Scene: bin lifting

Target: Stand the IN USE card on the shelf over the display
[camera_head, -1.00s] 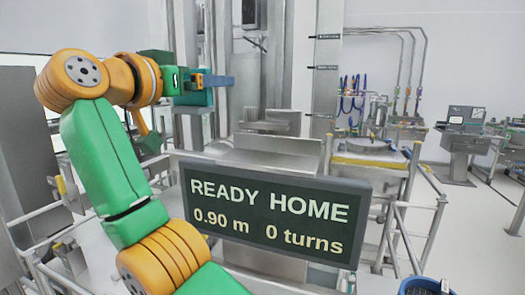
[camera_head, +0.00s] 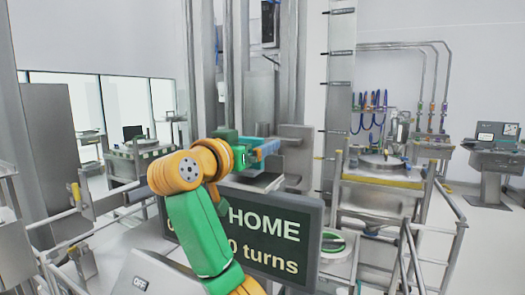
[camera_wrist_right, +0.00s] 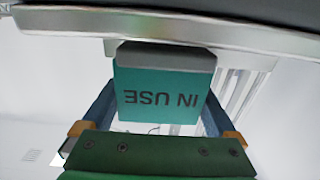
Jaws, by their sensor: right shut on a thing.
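My right gripper (camera_head: 266,150) is shut on the teal IN USE card (camera_wrist_right: 165,92), which sits between its blue fingers. In the right wrist view the lettering appears upside down, and the card's grey foot (camera_wrist_right: 165,57) is beside a metal ledge (camera_wrist_right: 200,30). In the head view the gripper is above the grey shelf (camera_head: 250,182) behind the display (camera_head: 285,240). I cannot tell whether the foot touches the shelf. My arm covers the display's left part; "HOME" and "0 turns" show. My left gripper is not in view.
A grey metal column (camera_head: 262,75) rises behind the shelf. A grey block (camera_head: 294,150) stands to the right of the gripper. Railings and a platform with a yellow edge (camera_head: 380,180) are at right.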

